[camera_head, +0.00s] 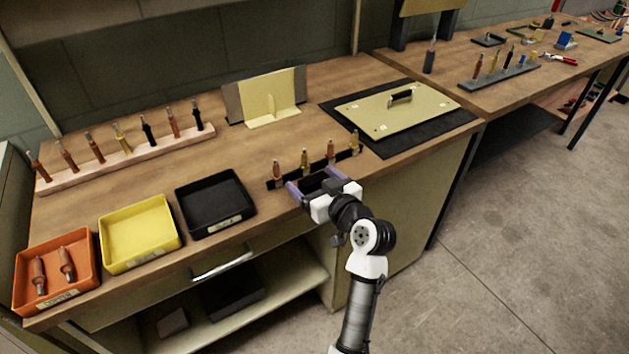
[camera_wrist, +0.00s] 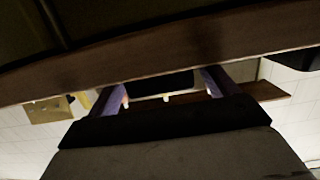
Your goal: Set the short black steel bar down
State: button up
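My gripper (camera_head: 314,183) is over the front edge of the near bench. Its two purple fingers stand wide apart, and they also show in the wrist view (camera_wrist: 163,85). A short black steel bar (camera_head: 315,182) spans the space between them; the wrist view shows it as a dark block (camera_wrist: 160,86). It appears held across the fingers, though the exact contact is too dark to see. I cannot tell whether its underside touches the bench.
Just behind the gripper, a dark strip (camera_head: 270,184) carries several upright copper and brass fasteners. A black tray (camera_head: 240,221), yellow tray (camera_head: 140,233) and orange tray (camera_head: 82,243) stand to the left. A tan panel (camera_head: 430,110) with a handle lies on a black mat (camera_head: 400,147) to the right.

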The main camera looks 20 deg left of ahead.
jog(key=shift+r, duration=0.25)
jog(key=b+v, duration=0.2)
jog(key=v, duration=1)
